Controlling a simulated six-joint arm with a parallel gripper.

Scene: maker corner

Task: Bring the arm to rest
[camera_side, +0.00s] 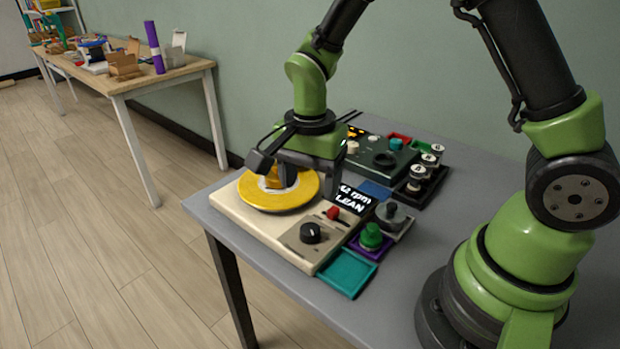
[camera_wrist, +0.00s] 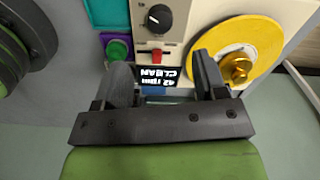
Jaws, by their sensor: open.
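My green arm reaches over the grey table from its base at the right. My gripper (camera_side: 318,186) is above the cream device, near its yellow disc (camera_side: 262,196). In the wrist view my gripper (camera_wrist: 158,75) has its two dark fingers spread apart with nothing held between them. The cream device (camera_side: 275,237) has a black knob (camera_side: 310,233), a red switch (camera_side: 333,213) and a lit display (camera_side: 352,199) with white text. In the wrist view the yellow disc (camera_wrist: 232,38) has a brass piece (camera_wrist: 238,69) at its centre. In the side view the gripper partly hides the disc.
A green knobbed weight (camera_side: 371,237) stands in a purple tray, with a grey one (camera_side: 391,215) behind it. A teal tray (camera_side: 346,273) is empty. A dark green device (camera_side: 379,157) and a rack of small jars (camera_side: 420,184) stand farther back. The front right tabletop is clear.

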